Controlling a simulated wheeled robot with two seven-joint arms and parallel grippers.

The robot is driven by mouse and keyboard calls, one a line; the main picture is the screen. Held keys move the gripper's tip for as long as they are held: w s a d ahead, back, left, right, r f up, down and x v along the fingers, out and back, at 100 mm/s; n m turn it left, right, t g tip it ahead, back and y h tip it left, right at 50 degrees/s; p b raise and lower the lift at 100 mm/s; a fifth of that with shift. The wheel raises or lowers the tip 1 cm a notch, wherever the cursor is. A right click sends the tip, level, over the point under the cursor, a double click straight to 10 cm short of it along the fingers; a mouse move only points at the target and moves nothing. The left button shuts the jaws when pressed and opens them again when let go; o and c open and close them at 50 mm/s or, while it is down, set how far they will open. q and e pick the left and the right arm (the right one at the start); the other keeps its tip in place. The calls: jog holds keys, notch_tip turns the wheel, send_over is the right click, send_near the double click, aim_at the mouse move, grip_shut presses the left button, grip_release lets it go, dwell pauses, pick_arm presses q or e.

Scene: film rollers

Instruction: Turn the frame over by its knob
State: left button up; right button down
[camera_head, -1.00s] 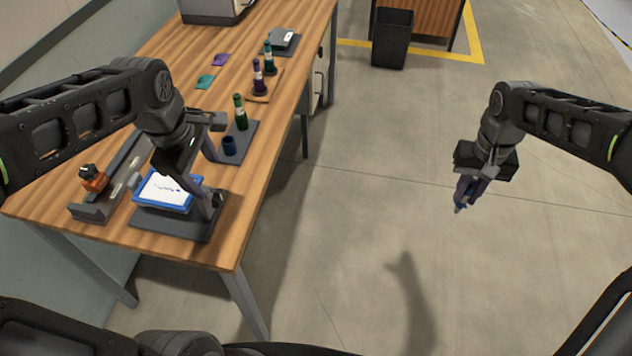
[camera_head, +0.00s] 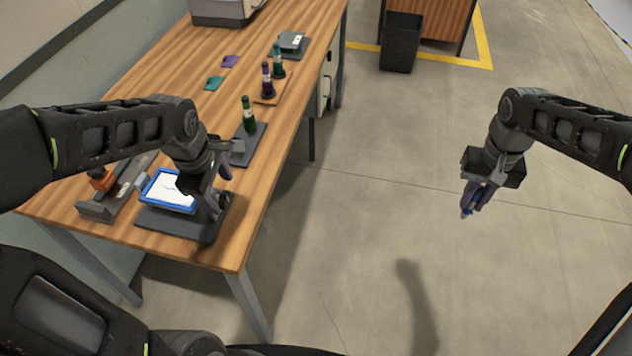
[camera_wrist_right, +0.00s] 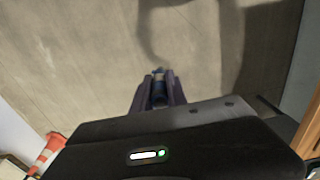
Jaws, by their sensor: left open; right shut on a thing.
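The frame (camera_head: 168,192) has a blue rim around a white panel with dark marks. It lies roughly flat on a dark stand (camera_head: 165,225) at the near end of the bench. A dark round knob (camera_head: 223,200) shows at its right side, partly hidden. My left gripper (camera_head: 218,189) is open at that right side, its fingers near the knob; I cannot tell whether they touch it. My right gripper (camera_head: 476,200) is out over the floor, shut on a small blue thing, which also shows between the fingers in the right wrist view (camera_wrist_right: 159,88).
A grey tray (camera_head: 95,212) with an orange item (camera_head: 101,179) lies left of the frame. A green bottle (camera_head: 248,118) stands on a dark mat beyond my left gripper, with more bottles behind. A black bin (camera_head: 400,45) stands on the floor. The floor under my right gripper is clear.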

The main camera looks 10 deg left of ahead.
aim_at(224, 196)
pick_arm(q)
jog(key=x, duration=0.4)
jog(key=shift+f, duration=0.15)
jog(key=shift+c, duration=0.4)
grip_shut()
